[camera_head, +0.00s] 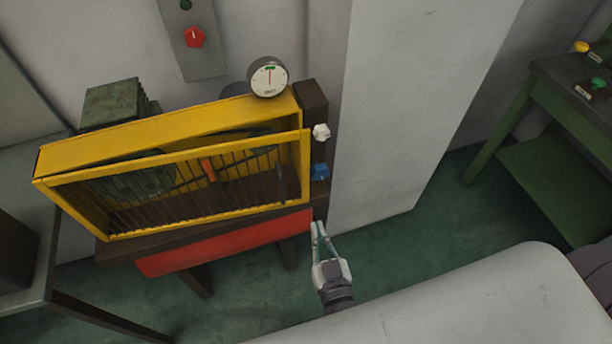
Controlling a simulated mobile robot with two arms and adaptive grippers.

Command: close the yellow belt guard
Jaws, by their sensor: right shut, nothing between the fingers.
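The yellow belt guard (180,228) is a box-like yellow housing with a barred front panel, on a dark bench against the wall. The front panel's upper right corner appears to stand a little apart from the housing, with a narrow gap along the top right. Dark machine parts and an orange piece (208,169) show behind the bars. My right gripper (317,226) is shut and empty, just below and right of the guard's lower right corner, apart from it. Its fingers point up toward the bench end. My left gripper is out of view.
A white knob (321,131) and a blue knob (319,171) sit on the dark post right of the guard. A round gauge (268,77) stands above it. A red panel (225,245) hangs below. A pale column (390,120) rises right; a green table (560,110) stands beyond.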

